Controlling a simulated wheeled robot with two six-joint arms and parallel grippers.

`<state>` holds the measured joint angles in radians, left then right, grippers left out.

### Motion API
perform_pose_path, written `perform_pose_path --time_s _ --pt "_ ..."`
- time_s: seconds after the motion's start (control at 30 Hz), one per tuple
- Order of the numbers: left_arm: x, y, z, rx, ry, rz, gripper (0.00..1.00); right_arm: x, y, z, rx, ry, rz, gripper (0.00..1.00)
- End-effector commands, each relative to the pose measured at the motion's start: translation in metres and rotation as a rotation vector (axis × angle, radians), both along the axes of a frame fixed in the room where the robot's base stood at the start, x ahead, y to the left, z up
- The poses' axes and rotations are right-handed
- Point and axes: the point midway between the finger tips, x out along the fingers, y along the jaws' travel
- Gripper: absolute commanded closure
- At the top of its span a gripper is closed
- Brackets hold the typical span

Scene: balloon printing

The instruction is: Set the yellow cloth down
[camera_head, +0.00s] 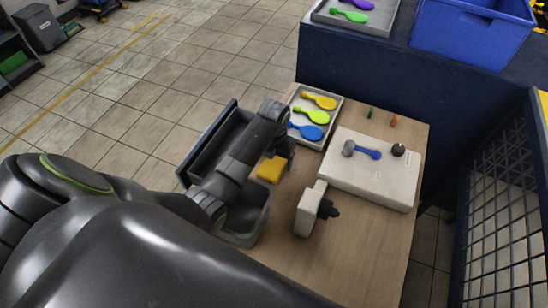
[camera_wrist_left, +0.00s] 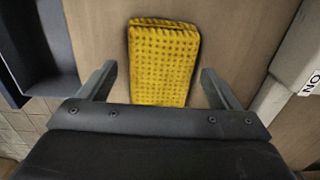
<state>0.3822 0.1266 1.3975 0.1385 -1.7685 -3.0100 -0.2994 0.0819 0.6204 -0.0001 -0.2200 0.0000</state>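The yellow cloth (camera_head: 271,168) lies on the wooden table near its left edge, beside the dark grey bin. In the left wrist view the cloth (camera_wrist_left: 163,62) shows as a folded, waffle-textured rectangle on the wood. My left gripper (camera_head: 288,158) is just above and beside the cloth in the head view. In the left wrist view its two fingers (camera_wrist_left: 159,70) are wide apart, one on each side of the cloth, with a visible gap to it. My right gripper is in neither view.
A grey tray (camera_head: 335,131) holds a yellow, a green and a blue deflated balloon. A white board (camera_head: 360,185) carries a blue balloon-like item and a black knob. A white device (camera_head: 307,211) stands close to the cloth. The grey bin (camera_head: 250,226) borders the table's left side.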

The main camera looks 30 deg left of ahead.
Motion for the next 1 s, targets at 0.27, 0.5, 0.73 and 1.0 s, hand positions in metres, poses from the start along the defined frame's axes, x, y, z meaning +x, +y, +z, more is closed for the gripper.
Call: perform_pose_path --time_s 0.27,0.5,0.73,1.0 --pt "0.000 0.000 0.004 0.000 0.000 0.000 0.16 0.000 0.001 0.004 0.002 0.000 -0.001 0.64" --pt "0.002 0.000 0.037 0.001 -0.007 -0.001 0.16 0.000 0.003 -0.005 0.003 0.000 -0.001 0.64" --pt "0.000 0.000 0.092 0.001 0.000 0.000 0.16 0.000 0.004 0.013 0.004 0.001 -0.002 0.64" --pt "0.000 0.000 0.117 0.000 0.001 0.000 0.16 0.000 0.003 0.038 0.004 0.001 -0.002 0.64"
